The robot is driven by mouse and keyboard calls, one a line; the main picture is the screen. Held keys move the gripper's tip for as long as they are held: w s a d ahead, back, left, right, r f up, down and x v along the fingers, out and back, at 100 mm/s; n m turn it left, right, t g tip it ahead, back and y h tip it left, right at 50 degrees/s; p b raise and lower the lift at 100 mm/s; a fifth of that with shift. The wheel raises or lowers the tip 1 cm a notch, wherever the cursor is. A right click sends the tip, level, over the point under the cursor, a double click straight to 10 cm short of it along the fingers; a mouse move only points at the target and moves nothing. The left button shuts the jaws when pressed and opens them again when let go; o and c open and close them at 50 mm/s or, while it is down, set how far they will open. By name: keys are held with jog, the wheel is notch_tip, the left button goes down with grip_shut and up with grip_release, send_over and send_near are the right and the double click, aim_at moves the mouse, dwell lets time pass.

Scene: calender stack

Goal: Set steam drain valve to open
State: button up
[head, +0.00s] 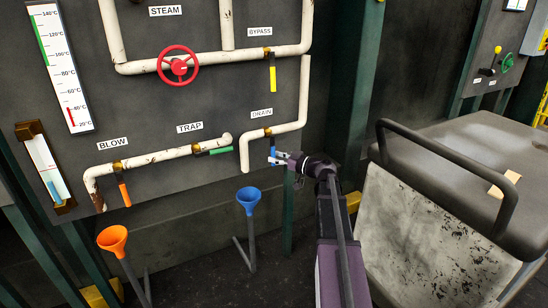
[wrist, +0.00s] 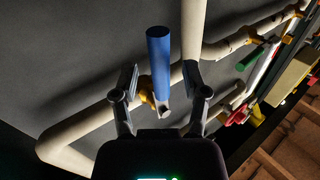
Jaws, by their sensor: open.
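The steam drain valve is the brass valve (head: 267,131) on the white pipe under the DRAIN label (head: 262,113). Its blue lever (head: 273,147) hangs down, across the run of the pipe. In the wrist view the blue lever (wrist: 159,62) stands between the two fingers of my gripper (wrist: 160,76), with gaps visible on both sides. My gripper (head: 281,158) is open at the lever's lower end in the head view and hides part of it. The brass valve body (wrist: 147,98) shows partly behind the lever in the wrist view.
Other valves share the panel: yellow BYPASS lever (head: 272,79), green TRAP lever (head: 221,150), orange BLOW lever (head: 124,194) and red STEAM handwheel (head: 179,66). A blue funnel (head: 248,198) and an orange funnel (head: 113,240) stand below. A grey cart (head: 420,240) stands right of my arm.

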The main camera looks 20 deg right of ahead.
jog(key=shift+w+a, duration=0.35)
jog(key=shift+w, duration=0.15)
grip_shut()
